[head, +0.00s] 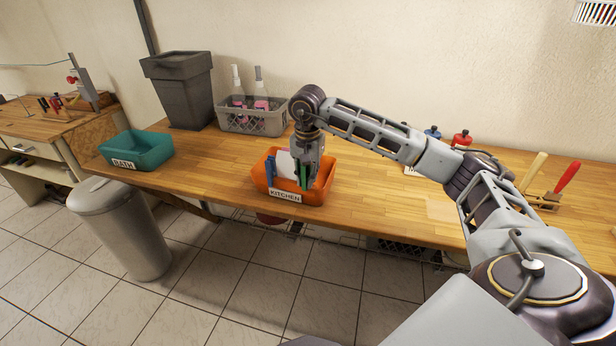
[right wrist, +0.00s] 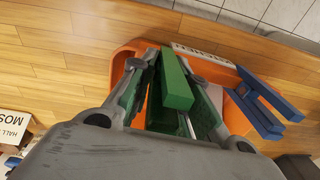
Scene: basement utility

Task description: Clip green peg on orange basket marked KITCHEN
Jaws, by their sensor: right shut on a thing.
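The orange basket (head: 260,182) stands near the front edge of the wooden bench, with a white KITCHEN label (head: 285,195) on its front. My right gripper (head: 305,180) is over the front of the basket, pointing down, and shut on the green peg (head: 304,176). In the right wrist view the green peg (right wrist: 175,82) lies between the fingers, close to the basket's labelled rim (right wrist: 205,54). I cannot tell whether the peg touches the rim. A blue peg (right wrist: 260,103) sits at the basket's rim beside it. My left gripper is not in view.
A teal BATH basket (head: 137,150) stands at the left, with a grey bin (head: 178,90) and a grey basket of bottles (head: 250,118) behind. Red and blue items and tools stand at the right. A label card (right wrist: 14,128) shows in the wrist view. Bench between is clear.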

